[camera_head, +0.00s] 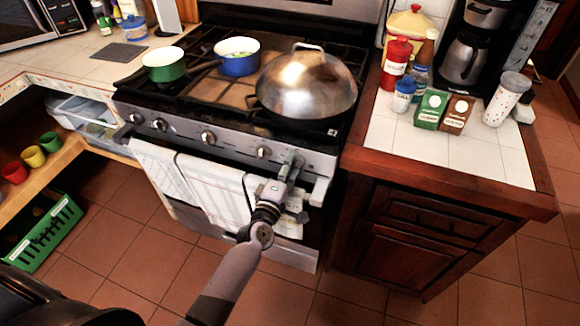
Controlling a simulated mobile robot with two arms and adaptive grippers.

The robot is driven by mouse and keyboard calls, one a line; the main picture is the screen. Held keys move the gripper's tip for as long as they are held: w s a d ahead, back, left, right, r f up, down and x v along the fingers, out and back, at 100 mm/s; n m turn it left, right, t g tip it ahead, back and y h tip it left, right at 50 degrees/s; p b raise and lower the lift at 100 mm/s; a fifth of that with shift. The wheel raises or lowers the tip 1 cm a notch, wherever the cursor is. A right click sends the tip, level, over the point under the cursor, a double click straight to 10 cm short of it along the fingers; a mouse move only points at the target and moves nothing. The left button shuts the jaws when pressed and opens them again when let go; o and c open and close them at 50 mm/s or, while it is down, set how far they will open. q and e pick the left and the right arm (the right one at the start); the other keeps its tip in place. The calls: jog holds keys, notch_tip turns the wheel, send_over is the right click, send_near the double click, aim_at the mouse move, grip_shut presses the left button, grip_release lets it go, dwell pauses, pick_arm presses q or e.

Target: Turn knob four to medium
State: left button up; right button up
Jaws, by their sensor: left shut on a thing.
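The stove (235,140) has a front panel with a row of several knobs, seen from above. My left gripper (291,163) reaches up from the bottom and is shut on the rightmost knob, at the right end of the panel. The fingers hide most of that knob, so its setting cannot be read. Another knob (264,152) is just left of the gripper, uncovered. Further knobs, including a middle knob (208,138) and a left knob (159,124), sit along the panel. My right gripper is not in view.
Towels (212,188) hang on the oven handle beside my left gripper. A domed lid (308,84), a blue pot (238,62) and a green pot (165,70) are on the stove. A tiled counter (400,150) juts out at right. The floor in front is clear.

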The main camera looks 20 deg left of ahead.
pick_arm(q)
jog(key=shift+n, duration=0.3)
jog(key=o, duration=1.1)
jog(key=shift+c, duration=0.2)
jog(key=s, duration=1.2)
jog(key=shift+a, duration=0.2)
